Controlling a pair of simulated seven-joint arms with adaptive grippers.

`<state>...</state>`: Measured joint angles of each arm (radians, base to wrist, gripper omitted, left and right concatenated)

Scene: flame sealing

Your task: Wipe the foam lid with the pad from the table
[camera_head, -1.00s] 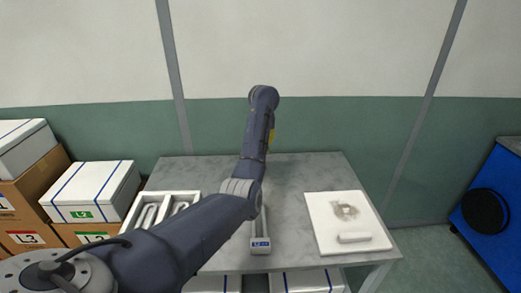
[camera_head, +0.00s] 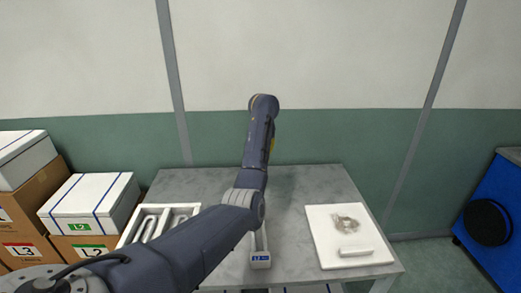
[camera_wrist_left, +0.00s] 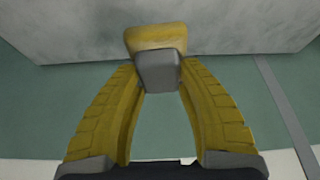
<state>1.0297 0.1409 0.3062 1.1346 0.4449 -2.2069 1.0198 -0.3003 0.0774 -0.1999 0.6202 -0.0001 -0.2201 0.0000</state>
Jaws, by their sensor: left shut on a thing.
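The foam lid (camera_head: 323,243) is a white slab lying flat at the right of the grey table in the head view. It has a grey-brown smudge (camera_head: 346,223) near its middle and a raised white bar (camera_head: 356,252) near its front edge. My left gripper (camera_wrist_left: 160,72) has its yellow fingers closed on the grey part of a block with a yellow end (camera_wrist_left: 156,37), which looks like the pad. In the head view my left arm hides most of this gripper; only a bit of yellow shows beside the forearm, left of and apart from the lid. My right gripper is not in view.
A white tray (camera_head: 127,232) with pale looped items stands on the table's left, partly behind my arm. Boxes (camera_head: 88,205) are stacked left of the table. The table's back right is clear.

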